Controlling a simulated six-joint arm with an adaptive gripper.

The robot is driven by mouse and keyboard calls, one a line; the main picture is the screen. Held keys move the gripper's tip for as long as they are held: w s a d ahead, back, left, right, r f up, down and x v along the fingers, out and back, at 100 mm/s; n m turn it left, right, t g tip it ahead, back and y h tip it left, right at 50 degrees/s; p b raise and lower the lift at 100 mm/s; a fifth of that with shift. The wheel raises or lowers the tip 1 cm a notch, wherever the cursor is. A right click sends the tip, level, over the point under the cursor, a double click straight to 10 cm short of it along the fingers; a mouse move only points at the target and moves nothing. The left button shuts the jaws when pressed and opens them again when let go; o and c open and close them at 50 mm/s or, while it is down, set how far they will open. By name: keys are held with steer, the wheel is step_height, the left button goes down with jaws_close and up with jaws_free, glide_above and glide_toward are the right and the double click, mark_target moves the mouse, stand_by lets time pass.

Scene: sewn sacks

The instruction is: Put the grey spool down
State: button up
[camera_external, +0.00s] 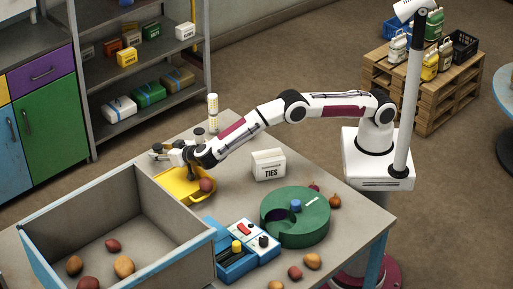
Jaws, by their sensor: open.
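My gripper (176,158) is over the far part of the yellow tray (176,190), at the left of the table, with its jaws open. Its fingers are small in the picture and partly hidden by the wrist. A small grey, dark-edged cylinder (199,136) shows just behind the wrist; I cannot tell if it is the grey spool. No other grey spool can be made out clearly. A reddish round vegetable (206,185) is at the right side of the yellow tray, below the wrist.
A large open grey box (172,256) with several potatoes fills the near left. A white TIES box (268,165), a green round holder (313,231) and a blue device (236,264) stand to the right. Loose vegetables lie near the front edge.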

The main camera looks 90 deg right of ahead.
mark_target(162, 150)
steer(key=shift+v, duration=2.95)
steer(key=shift+r, duration=0.25)
steer(key=shift+w, duration=0.1)
